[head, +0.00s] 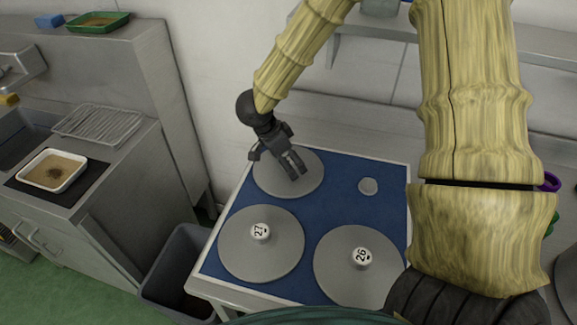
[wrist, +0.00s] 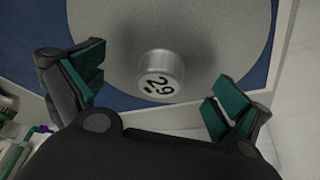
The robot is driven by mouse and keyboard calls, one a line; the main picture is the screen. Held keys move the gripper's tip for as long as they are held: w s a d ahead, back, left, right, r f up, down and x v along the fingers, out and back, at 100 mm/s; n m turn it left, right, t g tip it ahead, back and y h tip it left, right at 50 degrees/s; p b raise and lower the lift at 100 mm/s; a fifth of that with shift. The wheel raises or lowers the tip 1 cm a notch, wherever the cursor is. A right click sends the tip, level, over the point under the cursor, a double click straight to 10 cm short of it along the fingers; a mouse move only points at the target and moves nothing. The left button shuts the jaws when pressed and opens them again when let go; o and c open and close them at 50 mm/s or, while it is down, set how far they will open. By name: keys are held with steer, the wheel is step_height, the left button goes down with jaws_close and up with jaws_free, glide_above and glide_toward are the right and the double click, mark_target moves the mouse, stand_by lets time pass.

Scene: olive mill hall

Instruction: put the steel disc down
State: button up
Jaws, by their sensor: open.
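Three large grey steel discs lie on a blue-topped table. The back disc (head: 312,181) is under my gripper (head: 275,160). In the wrist view this disc (wrist: 215,25) carries a round knob marked 29 (wrist: 160,75). My gripper (wrist: 150,90) is open, with its teal-padded fingers apart on either side of the knob and not touching it. The head view hides this knob behind the gripper. The disc marked 27 (head: 262,250) lies front left, and the disc marked 26 (head: 340,275) lies front right. Both lie flat.
A small grey round piece (head: 368,187) lies on the blue table top (head: 345,215) at the back right. A grey bin (head: 178,275) stands left of the table. A counter at left holds a white tray (head: 52,171) and a wire rack (head: 97,124). A wall stands behind the table.

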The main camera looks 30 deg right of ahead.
steer(key=shift+d+f, duration=0.15)
steer(key=shift+f, duration=0.1)
steer(key=shift+r, duration=0.1)
steer(key=c, duration=0.9)
steer(key=shift+s, duration=0.35)
steer(key=c, duration=0.6)
